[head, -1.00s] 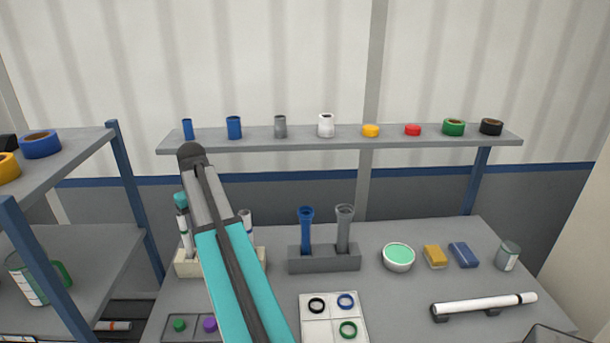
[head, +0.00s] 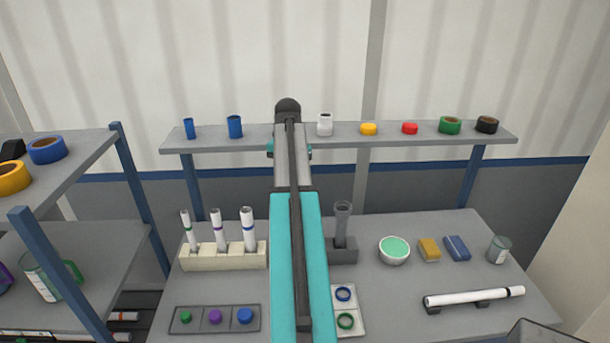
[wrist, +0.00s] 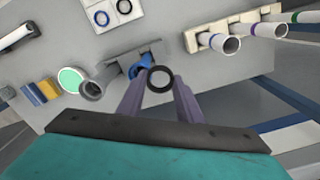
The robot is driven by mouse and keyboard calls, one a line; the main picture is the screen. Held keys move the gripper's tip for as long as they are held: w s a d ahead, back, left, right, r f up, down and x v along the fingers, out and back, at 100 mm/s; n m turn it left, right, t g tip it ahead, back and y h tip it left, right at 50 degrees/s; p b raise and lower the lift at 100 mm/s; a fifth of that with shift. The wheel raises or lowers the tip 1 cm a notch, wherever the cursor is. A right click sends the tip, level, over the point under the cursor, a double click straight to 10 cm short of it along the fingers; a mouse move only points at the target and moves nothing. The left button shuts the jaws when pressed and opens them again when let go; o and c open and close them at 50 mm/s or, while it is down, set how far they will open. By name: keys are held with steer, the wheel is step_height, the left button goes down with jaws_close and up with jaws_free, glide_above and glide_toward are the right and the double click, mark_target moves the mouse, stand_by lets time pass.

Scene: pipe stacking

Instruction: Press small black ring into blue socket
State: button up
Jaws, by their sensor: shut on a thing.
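My gripper (wrist: 160,92) is shut on a small black ring (wrist: 160,67), held at the fingertips with its hole facing the wrist camera. The blue socket (wrist: 136,68) shows just behind and left of the ring in the wrist view, partly covered by the ring and a finger. The ring looks apart from it, but the gap in depth is hard to judge.
A cream rack (head: 222,262) with white tubes stands left, a bowl (head: 394,251) right. A shelf (head: 400,135) with small items runs behind.

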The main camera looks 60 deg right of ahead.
steer(key=s+d, duration=0.1)
steer(key=s+d+r+m, duration=0.1)
steer(key=s+d+m, duration=0.1)
steer(key=s, duration=0.1)
steer(key=shift+d+r+p, duration=0.1)
steer(key=shift+r+p, duration=0.25)
steer(key=shift+r, duration=0.05)
steer(key=shift+f, duration=0.2)
steer(key=shift+f+b, duration=0.5)
steer(key=shift+f, duration=2.9)
steer(key=shift+w+f+p, duration=0.15)
steer(key=shift+f+p, duration=0.1)
steer(key=shift+p, duration=0.05)
steer(key=o, duration=1.5)
steer(key=shift+r, duration=0.15)
step_height(320, 180, up, 7)
stand_by(0.7)
